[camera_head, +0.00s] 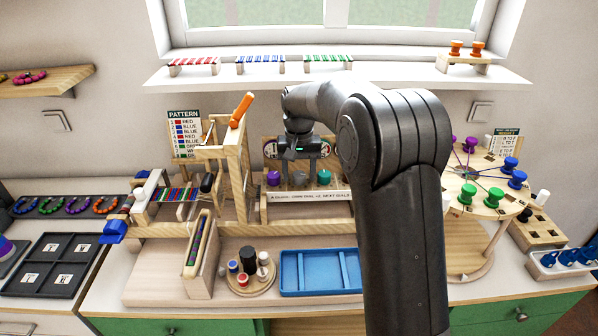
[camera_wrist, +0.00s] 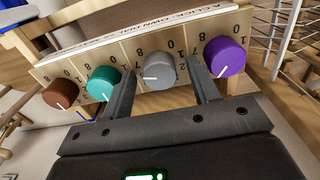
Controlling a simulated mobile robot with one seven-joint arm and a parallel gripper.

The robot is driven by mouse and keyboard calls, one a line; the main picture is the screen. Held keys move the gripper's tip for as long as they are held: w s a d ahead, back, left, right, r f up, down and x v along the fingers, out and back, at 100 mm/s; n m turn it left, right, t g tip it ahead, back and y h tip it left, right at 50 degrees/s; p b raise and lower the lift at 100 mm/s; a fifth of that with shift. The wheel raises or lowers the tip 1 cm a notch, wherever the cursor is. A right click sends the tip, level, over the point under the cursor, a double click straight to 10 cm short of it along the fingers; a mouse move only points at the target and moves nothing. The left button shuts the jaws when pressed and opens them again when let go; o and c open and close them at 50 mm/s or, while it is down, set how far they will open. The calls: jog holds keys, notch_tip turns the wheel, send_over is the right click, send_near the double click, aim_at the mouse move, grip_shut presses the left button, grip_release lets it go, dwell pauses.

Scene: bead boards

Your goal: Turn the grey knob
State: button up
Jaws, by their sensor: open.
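The grey knob (camera_wrist: 159,72) is on a wooden panel with printed numbers around it, in the middle of the wrist view. Its white pointer line faces left in that view. In the head view the grey knob (camera_head: 299,178) shows below my gripper (camera_head: 299,155). My gripper, also in the wrist view (camera_wrist: 160,66), is open. One finger is on each side of the grey knob, the left one between it and the teal knob, the right one between it and the purple knob. I cannot tell whether either finger touches it.
A wooden loom frame (camera_head: 228,165) stands left of the panel. A blue tray (camera_head: 320,271) lies in front.

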aim_at(300, 175)
notch_tip(300, 175, up, 11)
dwell(0.5)
jog(key=s+d+r+t, duration=0.1)
jog(key=s+d+r, duration=0.25)
jog(key=s, duration=0.55)
jog(key=s+d+r+t, duration=0.2)
jog(key=s+d, duration=0.2)
jog(key=s, duration=0.5)
jog(key=s+d+f+t, duration=0.1)
jog(key=s+d+f, duration=0.1)
jog(key=s, duration=0.7)
jog(key=s+d+f+t, duration=0.1)
jog(key=s+d+f, duration=0.1)
jog(key=s+f, duration=0.3)
jog(key=s, duration=0.4)
jog(key=shift+d+f+t, duration=0.15)
jog(key=shift+d+t, duration=0.1)
jog(key=shift+t, duration=0.05)
